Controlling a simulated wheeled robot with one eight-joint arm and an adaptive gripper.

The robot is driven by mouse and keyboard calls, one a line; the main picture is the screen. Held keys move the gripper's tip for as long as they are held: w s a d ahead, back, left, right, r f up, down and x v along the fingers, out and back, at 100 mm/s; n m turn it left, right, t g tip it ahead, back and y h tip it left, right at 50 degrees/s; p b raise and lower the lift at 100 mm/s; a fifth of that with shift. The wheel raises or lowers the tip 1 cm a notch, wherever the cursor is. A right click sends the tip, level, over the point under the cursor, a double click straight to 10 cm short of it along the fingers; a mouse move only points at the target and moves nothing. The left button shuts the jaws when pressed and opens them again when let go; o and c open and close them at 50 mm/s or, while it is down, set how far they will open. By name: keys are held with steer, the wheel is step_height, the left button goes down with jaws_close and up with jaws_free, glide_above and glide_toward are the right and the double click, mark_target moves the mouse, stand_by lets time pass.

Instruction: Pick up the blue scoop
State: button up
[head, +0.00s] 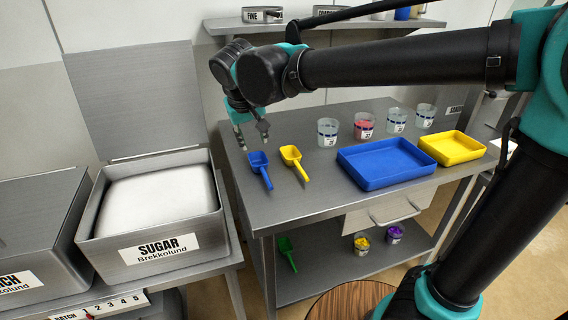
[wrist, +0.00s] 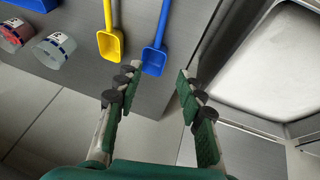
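The blue scoop (head: 259,166) lies at the left end of the grey metal table, its handle toward the front edge. It also shows in the wrist view (wrist: 154,60), its bowl near the table edge and just beyond my left finger. My gripper (head: 253,142) hangs above and behind the scoop's bowl in the head view. In the wrist view its two fingers (wrist: 159,73) are spread apart with nothing between them. The fingers do not enclose the scoop. The yellow scoop (head: 291,159) lies to the right of the blue one.
A blue tray (head: 386,184) and a yellow tray (head: 476,143) stand to the right. Several clear cups, one with red contents (head: 364,126), stand behind. The open sugar bin (head: 158,244) is left of the table. A green scoop (head: 287,252) is on the lower shelf.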

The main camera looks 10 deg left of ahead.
glide_above(263, 170)
steer(key=s, duration=0.2)
step_height(263, 170, down, 11)
steer(key=shift+s+a+r, duration=0.1)
steer(key=shift+s+r, duration=0.05)
steer(key=shift+r, duration=0.05)
steer(key=shift+x, duration=2.8)
steer(key=shift+s+d, duration=0.15)
steer(key=shift+d, duration=0.1)
steer(key=shift+c, duration=0.4)
jaws_close()
